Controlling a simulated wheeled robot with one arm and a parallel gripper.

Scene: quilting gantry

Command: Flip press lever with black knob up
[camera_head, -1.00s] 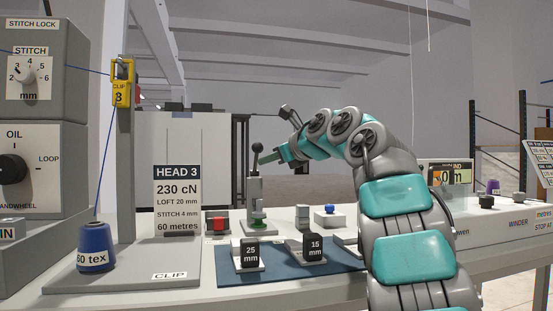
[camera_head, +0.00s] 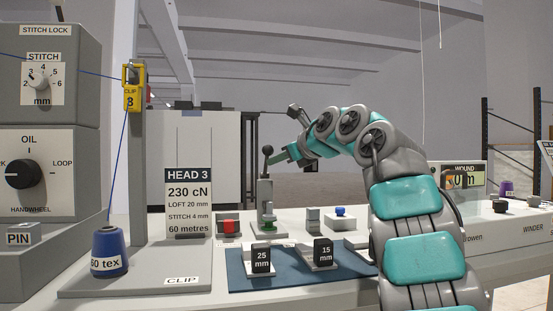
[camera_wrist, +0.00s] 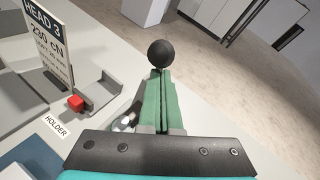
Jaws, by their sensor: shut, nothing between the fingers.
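The press lever's black knob (camera_head: 267,150) stands on top of a short arm above the grey press post (camera_head: 265,191) in the head view. The knob also shows in the wrist view (camera_wrist: 160,53), just beyond my fingertips. My gripper (camera_head: 290,154) is shut and empty, its green fingers pointing left at the lever just below the knob. In the wrist view the closed fingers (camera_wrist: 158,82) line up with the knob and hide the lever's stem. Whether they touch the lever I cannot tell. A green part sits low on the press post.
A HEAD 3 sign (camera_head: 188,200) and a red block in a holder (camera_head: 229,227) stand left of the press. Blocks marked 25 mm (camera_head: 261,261) and 15 mm (camera_head: 323,252) sit on a blue mat in front. A blue-knobbed part (camera_head: 340,212) stands to the right.

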